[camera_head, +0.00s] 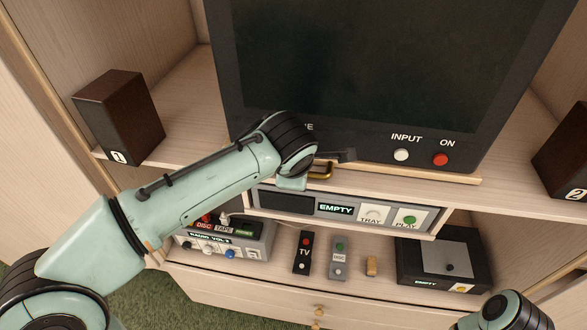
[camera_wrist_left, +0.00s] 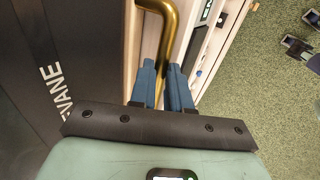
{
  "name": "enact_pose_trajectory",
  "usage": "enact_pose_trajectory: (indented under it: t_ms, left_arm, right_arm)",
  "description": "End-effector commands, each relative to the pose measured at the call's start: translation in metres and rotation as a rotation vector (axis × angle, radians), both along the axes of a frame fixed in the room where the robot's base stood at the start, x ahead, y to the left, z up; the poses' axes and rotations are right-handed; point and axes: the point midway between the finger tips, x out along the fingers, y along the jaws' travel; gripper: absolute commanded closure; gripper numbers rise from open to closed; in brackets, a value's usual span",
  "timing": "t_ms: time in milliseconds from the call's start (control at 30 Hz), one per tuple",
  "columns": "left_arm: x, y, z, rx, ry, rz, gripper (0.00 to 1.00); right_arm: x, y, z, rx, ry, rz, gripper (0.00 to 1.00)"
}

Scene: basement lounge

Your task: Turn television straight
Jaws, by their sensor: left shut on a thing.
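The television (camera_head: 350,60) is a large dark set with a blank screen, standing on the middle shelf. My right gripper is not visible; only a right arm part shows at lower right.
Brown speakers stand left (camera_head: 120,115) and right (camera_head: 565,150) of the television. Below are a disc player (camera_head: 285,203), a radio (camera_head: 225,240), a TV remote (camera_head: 302,253), a grey remote (camera_head: 338,258) and a black box (camera_head: 445,260). Cabinet walls close both sides.

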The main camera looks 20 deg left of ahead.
Motion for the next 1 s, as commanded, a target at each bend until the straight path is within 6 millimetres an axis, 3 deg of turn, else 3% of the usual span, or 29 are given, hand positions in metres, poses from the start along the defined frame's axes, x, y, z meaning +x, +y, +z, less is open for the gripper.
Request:
enact_pose_trajectory:
  t_ms: [133, 167, 200, 567, 733, 1000]
  left_arm:
    - [0.0, 0.001, 0.0, 0.004, 0.0, 0.001, 1.0]
    - [0.0, 0.001, 0.0, 0.004, 0.0, 0.001, 0.8]
    - [0.0, 0.002, 0.0, 0.004, 0.0, 0.001, 0.73]
    - [-0.002, 0.001, 0.004, 0.0, -0.002, 0.001, 0.73]
    - [-0.015, -0.001, 0.025, 0.0, -0.005, -0.001, 0.73]
    - [-0.049, -0.006, 0.077, -0.001, -0.005, -0.001, 0.73]
  right_arm:
    - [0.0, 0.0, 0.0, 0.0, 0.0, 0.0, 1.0]
    - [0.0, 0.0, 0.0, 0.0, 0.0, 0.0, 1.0]
    - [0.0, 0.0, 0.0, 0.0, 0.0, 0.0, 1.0]
    - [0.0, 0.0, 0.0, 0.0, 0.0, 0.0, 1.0]
    - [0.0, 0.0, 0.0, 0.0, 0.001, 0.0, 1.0]
    - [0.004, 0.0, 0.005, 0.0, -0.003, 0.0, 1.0]
